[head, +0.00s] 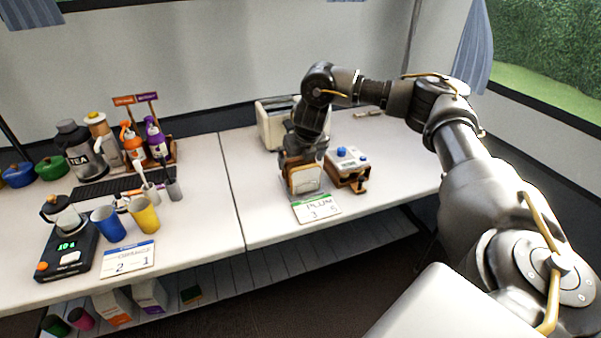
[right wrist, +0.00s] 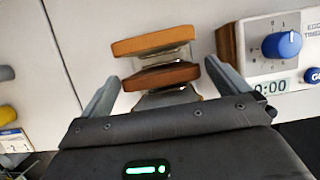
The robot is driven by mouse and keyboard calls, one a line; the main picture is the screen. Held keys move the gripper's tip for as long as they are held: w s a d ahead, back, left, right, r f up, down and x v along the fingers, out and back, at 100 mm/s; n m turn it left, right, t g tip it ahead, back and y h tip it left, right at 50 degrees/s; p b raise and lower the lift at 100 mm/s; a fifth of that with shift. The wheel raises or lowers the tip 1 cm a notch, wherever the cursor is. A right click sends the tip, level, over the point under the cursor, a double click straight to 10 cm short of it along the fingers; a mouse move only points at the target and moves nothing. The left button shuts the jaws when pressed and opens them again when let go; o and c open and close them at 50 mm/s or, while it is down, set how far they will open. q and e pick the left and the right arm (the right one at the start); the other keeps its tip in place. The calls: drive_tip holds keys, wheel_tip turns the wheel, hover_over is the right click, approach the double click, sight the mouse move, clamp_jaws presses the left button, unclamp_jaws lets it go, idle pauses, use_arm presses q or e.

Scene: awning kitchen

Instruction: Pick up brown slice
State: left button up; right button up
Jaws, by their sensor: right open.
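Two slices stand on edge, one behind the other, in a clear holder. In the right wrist view the brown slice (right wrist: 160,77) lies between the fingers of my right gripper (right wrist: 163,76), and a lighter tan slice (right wrist: 155,41) is just beyond it. My right gripper is open, with a finger on each side of the brown slice; I cannot tell whether they touch it. In the head view a slice with a pale face (head: 304,180) shows at the front of the holder, below my right gripper (head: 303,158). The brown slice is hard to make out there. My left gripper is not in view.
An egg timer (head: 347,157) on a wooden stand is close to the right of the slices. A card (head: 317,209) lies in front of them, and a white box-like appliance (head: 275,125) stands behind.

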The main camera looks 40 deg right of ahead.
drive_tip(key=shift+w+f, duration=0.2)
drive_tip(key=shift+f, duration=0.2)
drive_tip(key=c, duration=0.6)
drive_tip(key=shift+c, duration=0.3)
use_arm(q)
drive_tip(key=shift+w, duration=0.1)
use_arm(e)
drive_tip(key=shift+r, duration=0.15)
wheel_tip(320, 180, up, 5)
drive_tip(key=shift+r, duration=0.2)
wheel_tip(320, 180, up, 4)
drive_tip(key=shift+r+p, duration=0.2)
drive_tip(key=shift+p, duration=0.8)
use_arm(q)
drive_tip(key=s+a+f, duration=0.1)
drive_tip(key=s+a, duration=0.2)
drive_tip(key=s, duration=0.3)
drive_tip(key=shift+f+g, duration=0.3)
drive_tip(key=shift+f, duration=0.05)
use_arm(e)
drive_tip(key=shift+r, duration=0.1)
